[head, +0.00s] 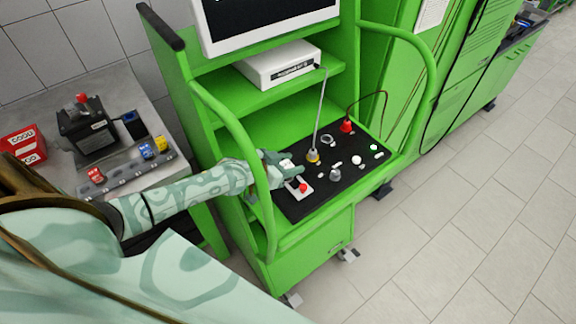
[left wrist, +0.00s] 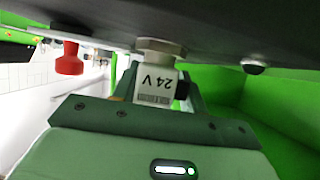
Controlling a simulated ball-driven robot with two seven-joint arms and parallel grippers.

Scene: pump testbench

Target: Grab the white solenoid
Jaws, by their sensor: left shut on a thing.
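The white solenoid (left wrist: 156,84) shows in the left wrist view with a "24V" label that appears upside down. A pale round collar (left wrist: 160,47) sits against the black panel face at its end. My left gripper (head: 283,165) reaches over the left part of the black panel (head: 322,200) and is shut on the solenoid. Its two fingers lie on either side of the body. In the head view only a small white part of the solenoid (head: 288,164) shows between the fingers. My right gripper is not in view.
A red button on a white base (head: 302,186) is close to the gripper. A yellow-based rod (head: 313,156), a red knob (head: 346,126) and several small fittings stand on the panel. The green cart rail (head: 262,195) runs beside my forearm. A side table (head: 150,120) is at left.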

